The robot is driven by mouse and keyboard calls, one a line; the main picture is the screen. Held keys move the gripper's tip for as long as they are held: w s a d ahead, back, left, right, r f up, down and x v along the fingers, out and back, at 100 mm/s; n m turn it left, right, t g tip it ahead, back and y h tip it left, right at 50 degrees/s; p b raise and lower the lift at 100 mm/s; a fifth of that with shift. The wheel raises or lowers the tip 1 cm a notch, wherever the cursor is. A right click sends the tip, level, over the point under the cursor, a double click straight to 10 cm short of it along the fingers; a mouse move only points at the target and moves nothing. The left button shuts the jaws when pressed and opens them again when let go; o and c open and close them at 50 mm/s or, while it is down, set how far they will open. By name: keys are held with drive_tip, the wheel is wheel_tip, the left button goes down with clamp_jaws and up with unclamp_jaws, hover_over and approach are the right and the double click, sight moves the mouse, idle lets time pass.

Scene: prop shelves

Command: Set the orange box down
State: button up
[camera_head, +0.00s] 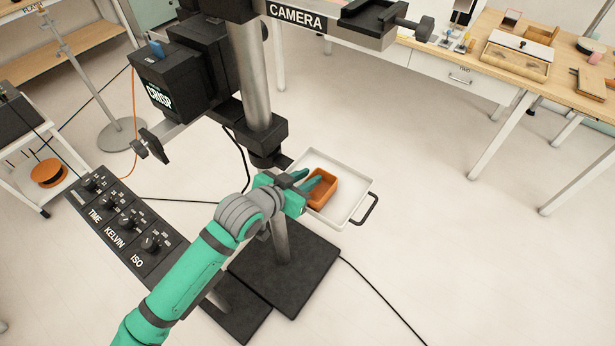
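The orange box (326,192) is a small open-topped box, seen over the white tray (350,170). I cannot tell whether it rests on the tray floor or hangs just above it. My gripper (313,183), with green fingers, reaches in from the left at the box. A finger lies over the box's left wall and opening. The wrist hides part of the box's left side, and I cannot see whether the fingers are shut on the wall. The tray has a raised rim and a dark handle (371,209) at its right.
A metal column (254,75) with black camera gear stands just behind my wrist. A control panel (122,226) with knobs lies left of my arm. A wooden workbench (490,65) with props stands at the upper right. The floor (450,240) to the right is mostly clear, with a cable crossing it.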

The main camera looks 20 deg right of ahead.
drive_tip(key=shift+s+a, duration=0.1)
drive_tip(key=v, duration=1.2)
drive_tip(key=shift+r, duration=0.1)
